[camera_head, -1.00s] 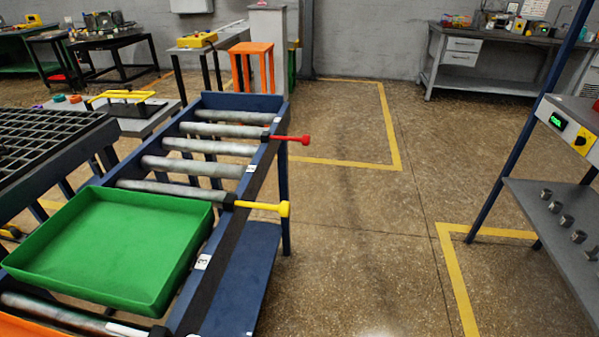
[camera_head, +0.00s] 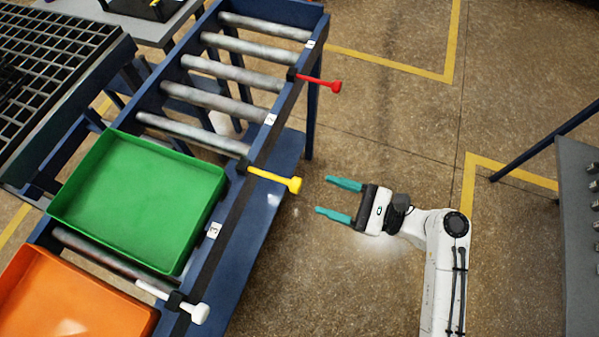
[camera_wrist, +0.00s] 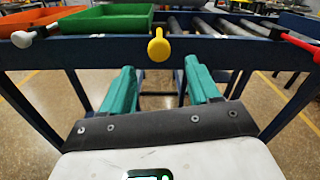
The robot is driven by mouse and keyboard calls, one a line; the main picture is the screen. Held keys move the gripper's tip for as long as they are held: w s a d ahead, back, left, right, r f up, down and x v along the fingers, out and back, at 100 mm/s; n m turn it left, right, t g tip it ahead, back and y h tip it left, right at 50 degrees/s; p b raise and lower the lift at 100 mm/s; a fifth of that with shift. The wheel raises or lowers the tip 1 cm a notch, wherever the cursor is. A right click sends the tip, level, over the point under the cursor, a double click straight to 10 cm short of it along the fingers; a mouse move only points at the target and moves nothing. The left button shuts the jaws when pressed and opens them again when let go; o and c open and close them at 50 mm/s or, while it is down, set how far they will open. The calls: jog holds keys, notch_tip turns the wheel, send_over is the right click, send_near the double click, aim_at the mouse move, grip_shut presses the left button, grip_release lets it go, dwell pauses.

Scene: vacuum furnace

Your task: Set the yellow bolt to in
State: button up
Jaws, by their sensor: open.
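The yellow bolt (camera_head: 272,179) sticks out from the right side rail of the blue roller rack (camera_head: 262,158), with its knob end over the floor side. In the wrist view its round yellow knob (camera_wrist: 159,45) faces me, above and between my fingers. My gripper (camera_head: 332,199) has teal fingers, is open and empty, and points left toward the bolt. A gap separates the fingertips from the knob. In the wrist view my gripper (camera_wrist: 160,88) sits lower in the picture than the knob.
A red bolt (camera_head: 320,83) and a white bolt (camera_head: 188,307) stick out of the same rail on either side. A green tray (camera_head: 135,200) and an orange tray (camera_head: 70,305) sit on the rollers. A grey shelf (camera_head: 580,230) stands right. Floor around my arm is clear.

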aim_at(301, 186)
jog(key=p+x, duration=0.1)
jog(key=x, duration=0.7)
jog(key=shift+a, duration=0.2)
jog(key=shift+c, duration=0.2)
grip_shut()
